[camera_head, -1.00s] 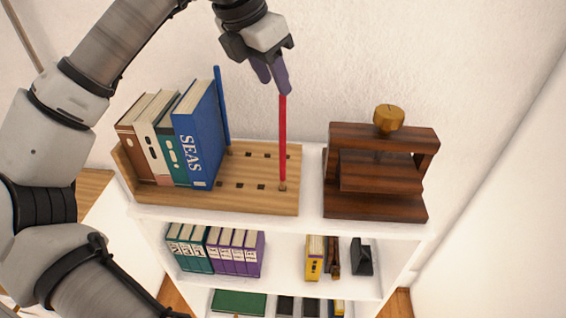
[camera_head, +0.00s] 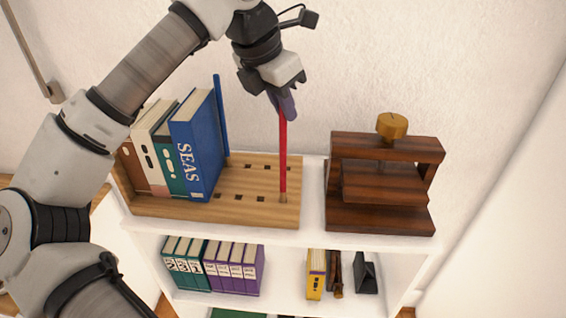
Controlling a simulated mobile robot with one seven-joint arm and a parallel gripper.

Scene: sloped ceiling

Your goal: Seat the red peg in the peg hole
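The red peg (camera_head: 283,155) is a thin upright rod at the right end of the wooden rack board (camera_head: 240,214). Its lower end meets the board at a hole near the front right, with a small tan spot at its foot. How deep it sits cannot be told. My gripper (camera_head: 286,106) is above the peg, with its purple fingers around or against the peg's top. The fingers overlap in this view, so their gap is hidden. Several dark square peg holes (camera_head: 241,196) show in the board. A blue peg (camera_head: 221,112) stands upright behind the books.
Several books, with a blue one (camera_head: 196,145) nearest the holes, stand on the board's left part. A dark wooden press (camera_head: 382,185) with a brass knob stands to the right. The white shelf (camera_head: 313,200) holds more books below. A wall is close behind.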

